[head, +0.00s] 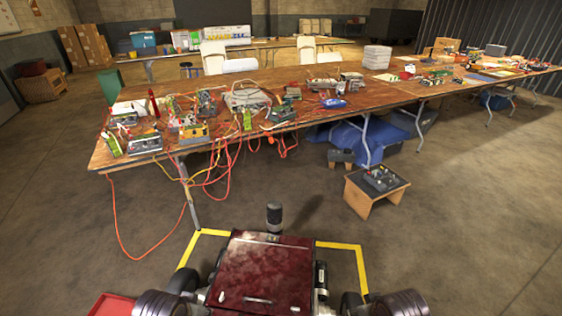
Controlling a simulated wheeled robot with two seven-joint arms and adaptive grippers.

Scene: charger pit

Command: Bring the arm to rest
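Neither gripper shows in the head view. Dark ribbed rounded parts at the bottom left and bottom right edges look like links of my own arms. No fingertips are visible, so I cannot see whether either gripper is open, shut or holding anything.
A wheeled machine with a dark red top (264,272) stands close ahead inside yellow floor tape (345,246). Beyond it is a long wooden table (215,90) with electronics and hanging cables (190,180). A wooden stool (372,190) carries a dark control box. A red container (110,305) is lower left.

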